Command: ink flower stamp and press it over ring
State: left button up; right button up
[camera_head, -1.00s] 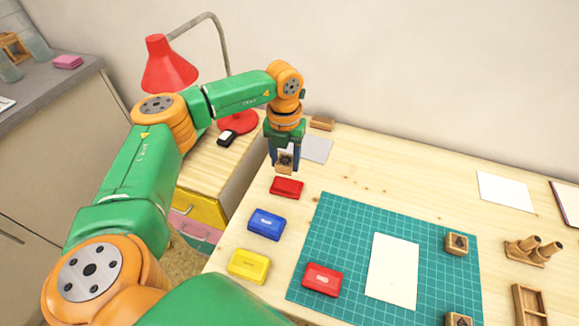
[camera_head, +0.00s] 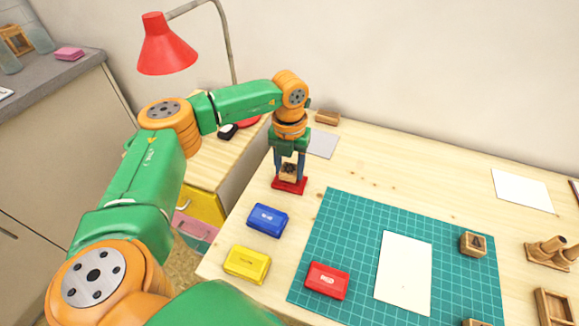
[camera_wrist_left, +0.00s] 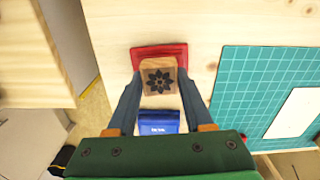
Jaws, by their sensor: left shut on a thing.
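My left gripper (camera_head: 289,175) is shut on a wooden stamp (camera_head: 288,171). In the left wrist view the stamp (camera_wrist_left: 159,77) shows a dark flower on its top, between the two fingers. The stamp is over the red inkpad (camera_head: 289,186) at the back of the row; whether it touches the pad cannot be told for sure. The ring is not discernible on the white paper (camera_head: 404,272), which lies on the green mat (camera_head: 340,215). The right gripper is not in view.
A blue inkpad (camera_head: 267,220), a yellow inkpad (camera_head: 247,264) and another red pad (camera_head: 327,281) stand nearby. Another wooden stamp (camera_head: 473,244) sits on the mat. A wooden holder (camera_head: 548,252) is at the right. The table behind the mat is mostly clear.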

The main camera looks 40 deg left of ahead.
aim_at(290, 169)
pick_arm(q)
jog(key=shift+f+b, duration=0.3)
jog(key=shift+f, duration=0.2)
dwell(0.4)
jog(key=shift+s, duration=0.1)
dwell(0.9)
jog(key=shift+r+p, duration=0.55)
jog(key=shift+p, duration=0.15)
notch_tip(290, 169, up, 6)
jog(key=p, duration=0.5)
jog(key=shift+f, duration=0.2)
